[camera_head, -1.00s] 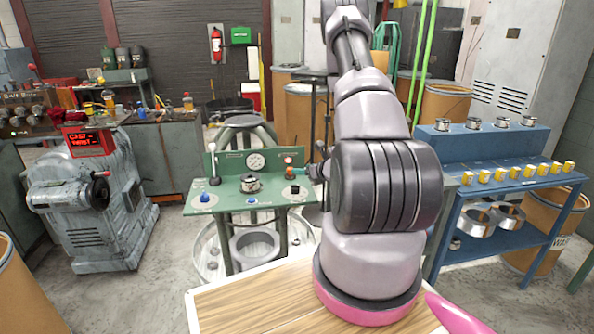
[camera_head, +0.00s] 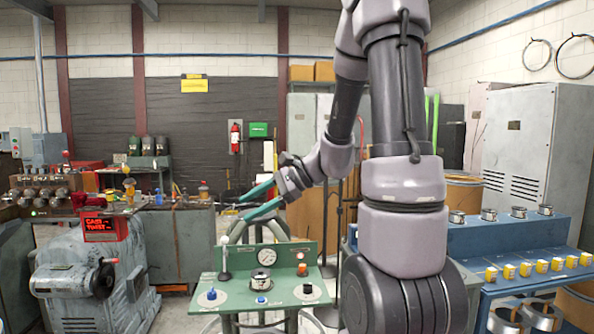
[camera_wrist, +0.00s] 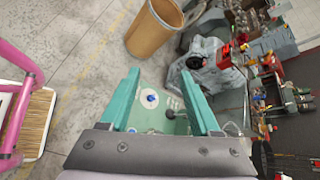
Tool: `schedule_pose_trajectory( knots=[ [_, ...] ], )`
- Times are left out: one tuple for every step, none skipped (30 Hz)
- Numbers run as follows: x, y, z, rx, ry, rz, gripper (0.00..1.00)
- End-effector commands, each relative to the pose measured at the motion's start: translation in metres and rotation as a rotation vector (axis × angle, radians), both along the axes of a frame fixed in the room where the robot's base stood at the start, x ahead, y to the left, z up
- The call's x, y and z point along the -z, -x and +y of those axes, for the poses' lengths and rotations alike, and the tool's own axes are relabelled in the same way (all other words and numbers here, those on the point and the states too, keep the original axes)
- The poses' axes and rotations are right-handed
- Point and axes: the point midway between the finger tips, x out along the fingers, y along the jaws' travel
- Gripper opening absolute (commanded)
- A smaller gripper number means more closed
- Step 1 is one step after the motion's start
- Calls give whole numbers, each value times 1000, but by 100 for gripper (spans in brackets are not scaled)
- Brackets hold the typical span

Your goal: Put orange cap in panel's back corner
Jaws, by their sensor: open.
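The green panel (camera_head: 281,296) stands low in the middle of the head view, with an upright back board. In the wrist view, the open fingers (camera_wrist: 160,72) frame part of the panel (camera_wrist: 163,121); I cannot make out the orange cap there.
The panel carries a gauge (camera_head: 268,256), a lever (camera_head: 225,262), a metal ring piece (camera_head: 262,279), a blue knob (camera_head: 211,294) and a black knob (camera_head: 307,289). A blue bench (camera_head: 500,247) with yellow cups is at right, a grey machine (camera_head: 80,275) at left.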

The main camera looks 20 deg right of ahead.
Motion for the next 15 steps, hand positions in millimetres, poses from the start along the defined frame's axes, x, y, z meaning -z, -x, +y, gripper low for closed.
schedule_pose_trajectory(
  knots=[
    [-14, 20, 7, -80, 87, -55, 63],
    [-20, 31, 9, -123, 141, -82, 63],
    [-26, 45, 10, -180, 213, -120, 63],
    [-30, 55, 10, -218, 270, -150, 63],
    [-34, 65, 9, -254, 327, -180, 63],
    [-40, 78, 7, -300, 405, -223, 63],
    [-44, 86, 4, -331, 465, -256, 63],
    [-48, 94, 1, -360, 525, -291, 63],
    [-54, 104, -5, -394, 606, -337, 63],
    [-59, 111, -9, -417, 666, -374, 63],
    [-63, 117, -14, -438, 724, -407, 63],
    [-70, 124, -20, -460, 799, -454, 63],
    [-75, 128, -24, -474, 850, -485, 63],
    [-79, 132, -29, -485, 900, -515, 63],
    [-85, 137, -34, -497, 958, -552, 63]
  ],
)
